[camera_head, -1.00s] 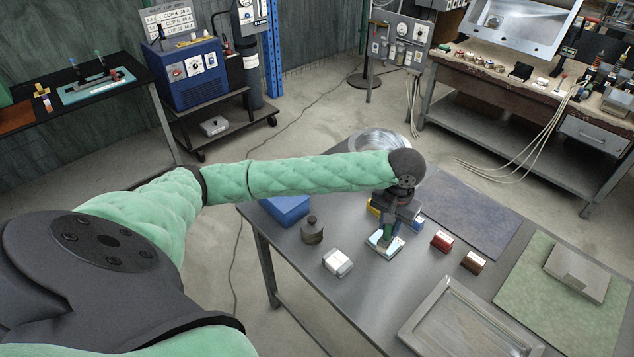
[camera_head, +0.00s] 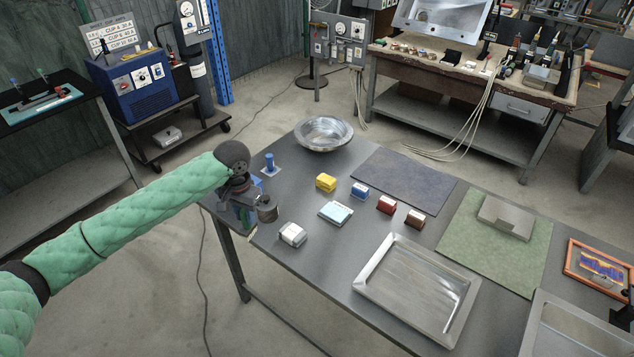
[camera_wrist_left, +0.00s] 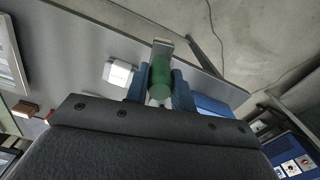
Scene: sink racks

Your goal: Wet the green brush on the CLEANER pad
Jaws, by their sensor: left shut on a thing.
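The green brush (camera_wrist_left: 160,76) stands out between the blue fingers of my left gripper (camera_wrist_left: 161,88) in the wrist view. My left gripper (camera_head: 243,213) is shut on it, over the left corner of the table in the head view. The brush is mostly hidden there by the gripper. A small pad with a pale blue top (camera_head: 336,211) lies mid-table, to the right of and apart from the gripper. No lettering on it is readable, so I cannot confirm that it is the CLEANER pad. My right gripper is out of view.
A dark round weight (camera_head: 267,209) stands close beside the gripper. A white block (camera_head: 292,234) is in front. A metal tray (camera_head: 417,289) lies to the right.

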